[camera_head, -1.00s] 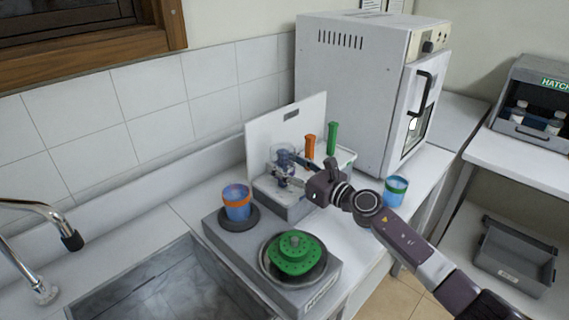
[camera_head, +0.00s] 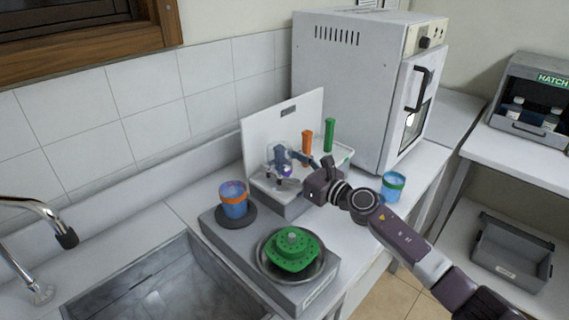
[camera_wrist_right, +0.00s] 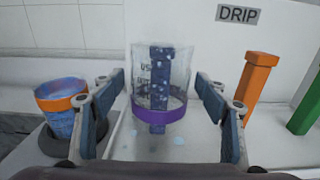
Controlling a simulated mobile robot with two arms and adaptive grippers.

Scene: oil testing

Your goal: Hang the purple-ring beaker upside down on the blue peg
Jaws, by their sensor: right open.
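The clear purple-ring beaker (camera_wrist_right: 177,68) is upside down over the blue peg (camera_wrist_right: 158,80), which shows through its wall in the right wrist view. Its purple ring is at the lower end, and the peg's foot shows below it. The beaker (camera_head: 279,158) is small in the head view, at the drip rack. My right gripper (camera_wrist_right: 160,98) is open, with one finger on each side of the beaker and gaps showing between. In the head view the right gripper (camera_head: 297,171) reaches the beaker from the right. My left gripper is not in view.
The white drip rack (camera_head: 262,130) also carries an orange peg (camera_head: 307,148) and a green peg (camera_head: 328,135). An orange-ring beaker (camera_head: 233,201) stands upright left of it, a green-ring beaker (camera_head: 393,187) right. A green part (camera_head: 292,249) sits in front, beside the sink (camera_head: 150,290).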

